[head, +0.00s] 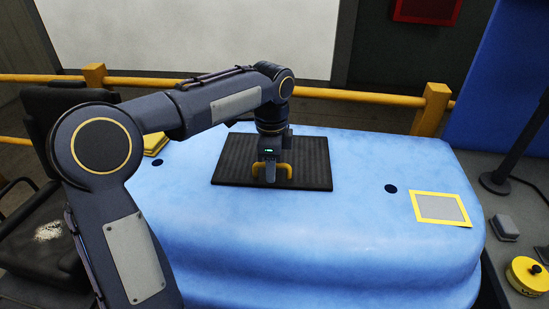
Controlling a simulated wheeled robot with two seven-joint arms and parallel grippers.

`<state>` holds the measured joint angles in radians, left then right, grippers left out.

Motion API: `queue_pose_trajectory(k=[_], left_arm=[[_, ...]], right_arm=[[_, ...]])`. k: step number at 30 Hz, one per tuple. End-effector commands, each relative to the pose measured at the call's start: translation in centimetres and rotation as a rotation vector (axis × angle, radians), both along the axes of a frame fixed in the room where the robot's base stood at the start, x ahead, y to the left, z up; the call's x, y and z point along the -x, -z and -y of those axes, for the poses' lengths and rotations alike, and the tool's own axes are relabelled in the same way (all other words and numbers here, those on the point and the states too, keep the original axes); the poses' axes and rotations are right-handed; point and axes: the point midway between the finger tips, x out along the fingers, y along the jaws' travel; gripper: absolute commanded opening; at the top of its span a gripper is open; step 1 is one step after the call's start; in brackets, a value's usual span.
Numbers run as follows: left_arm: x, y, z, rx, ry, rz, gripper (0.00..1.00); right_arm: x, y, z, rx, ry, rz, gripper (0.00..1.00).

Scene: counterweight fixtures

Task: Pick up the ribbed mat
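The ribbed mat (312,165) is a dark, flat rectangle lying on the blue-topped table (330,235). A yellow bracket-shaped piece (289,172), which looks like a handle, stands near the mat's middle. My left arm reaches in from the left and bends down over the mat. My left gripper (270,172) points down at the middle of the yellow piece, with a grey finger in front of it. Its other finger is hidden, so I cannot tell whether it is closed on the piece. My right gripper is not in view.
A yellow-framed grey panel (441,208) lies on the table's right side. A yellow block (155,143) is at the back left, partly behind my arm. A yellow rail (370,97) runs behind the table. A black chair (35,235) stands left. The table's front is clear.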

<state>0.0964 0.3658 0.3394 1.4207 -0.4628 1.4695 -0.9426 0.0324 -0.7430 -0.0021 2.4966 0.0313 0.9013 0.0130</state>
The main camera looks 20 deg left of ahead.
Motion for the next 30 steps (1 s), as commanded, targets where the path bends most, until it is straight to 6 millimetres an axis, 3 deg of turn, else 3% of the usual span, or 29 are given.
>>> queue_pose_trajectory(k=[4,12,30], left_arm=[[0.0,0.0,0.0,0.000,0.000,0.000,0.34],[0.0,0.0,0.0,0.000,0.000,-0.001,0.00],[-0.1,-1.1,0.0,0.000,0.000,0.003,0.00]], right_arm=[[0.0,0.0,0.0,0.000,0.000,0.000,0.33],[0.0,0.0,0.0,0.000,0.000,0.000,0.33],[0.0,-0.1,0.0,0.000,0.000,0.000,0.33]])
